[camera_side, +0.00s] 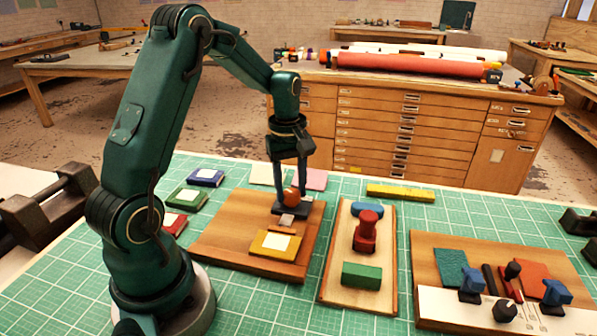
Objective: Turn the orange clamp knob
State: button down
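The orange clamp knob (291,195) is a small round knob on a dark base (290,209), near the back right of a wooden board. My gripper (290,189) points straight down over it, with one finger on each side of the knob. The fingers are apart by about the knob's width. I cannot tell whether they touch it. The knob's upper part is partly hidden by the fingers. A small pinkish block (287,220) and a yellow block with a pale label (275,243) sit in front of the base on the same board.
A second board (332,290) to the right carries a red knob (368,222), a blue piece and a green block. A third board (428,258) at far right holds dark and blue knobs. A yellow bar (400,193) lies behind. Green cutting mat (262,305) is bare in front.

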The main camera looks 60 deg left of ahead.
jog(key=shift+m, duration=0.4)
jog(key=m, duration=0.4)
jog(key=shift+m, duration=0.4)
jog(key=m, duration=1.2)
jog(key=shift+w+m+g, duration=0.1)
jog(key=shift+m+g, duration=0.2)
jog(key=shift+m, duration=0.1)
jog(key=m, duration=0.5)
jog(key=shift+d, duration=0.1)
jog(key=shift+m, duration=0.4)
jog(key=shift+c, duration=1.8)
grip_release()
